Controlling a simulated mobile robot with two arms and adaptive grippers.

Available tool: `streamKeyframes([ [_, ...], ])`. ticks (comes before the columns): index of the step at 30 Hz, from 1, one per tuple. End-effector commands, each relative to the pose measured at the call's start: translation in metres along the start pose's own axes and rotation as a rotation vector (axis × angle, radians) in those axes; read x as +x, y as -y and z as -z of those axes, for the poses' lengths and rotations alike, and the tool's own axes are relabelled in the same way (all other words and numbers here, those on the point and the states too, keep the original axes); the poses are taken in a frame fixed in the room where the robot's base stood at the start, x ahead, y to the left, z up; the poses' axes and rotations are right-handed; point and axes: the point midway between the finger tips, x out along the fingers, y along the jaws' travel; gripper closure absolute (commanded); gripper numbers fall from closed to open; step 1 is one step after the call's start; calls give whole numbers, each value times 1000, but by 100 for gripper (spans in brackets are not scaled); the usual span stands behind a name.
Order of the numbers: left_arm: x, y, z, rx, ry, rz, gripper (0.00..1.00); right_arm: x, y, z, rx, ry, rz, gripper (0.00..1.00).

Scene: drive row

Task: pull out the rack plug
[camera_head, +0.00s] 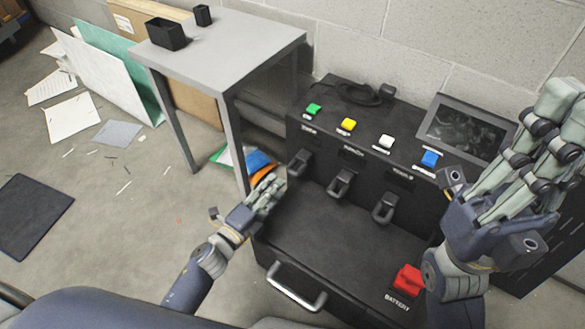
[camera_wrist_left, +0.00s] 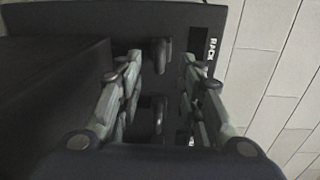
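The black console (camera_head: 340,235) has a row of black loop-handled plugs on its upright face. My left gripper (camera_head: 275,188) is just left of and in front of that plug. In the left wrist view its fingers (camera_wrist_left: 160,66) are apart, on either side of the handle's line, not gripping it. My right gripper (camera_head: 568,105) is raised at the right, fingers apart and empty.
Other plugs (camera_head: 341,183) (camera_head: 386,208) stand to the right in the row. Colored buttons (camera_head: 348,125) and a screen (camera_head: 466,130) are on top. A red BATTERY block (camera_head: 408,280) and a front handle (camera_head: 296,288) are nearer. A grey table (camera_head: 225,50) stands left.

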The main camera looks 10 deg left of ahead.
Motion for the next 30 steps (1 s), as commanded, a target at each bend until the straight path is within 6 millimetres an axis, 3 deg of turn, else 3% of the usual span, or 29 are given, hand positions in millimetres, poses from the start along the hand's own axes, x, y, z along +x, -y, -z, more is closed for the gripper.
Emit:
streamKeyframes([
  [6, 44, -1, 0, 1, -1, 4, 66, 2, 1, 0, -5, -35, 14, 100],
  [12, 73, -1, 0, -1, -1, 3, 66, 7, 2, 0, -8, -58, 24, 100],
  [25, 84, 0, 0, -2, 0, 1, 66, 10, 2, 0, -9, -63, 29, 100],
  [26, 84, 0, 0, -2, 0, 1, 68, 10, 2, 0, -9, -63, 29, 100],
  [30, 84, 0, 0, -2, 0, 1, 100, 11, 2, 0, -9, -64, 29, 100],
])
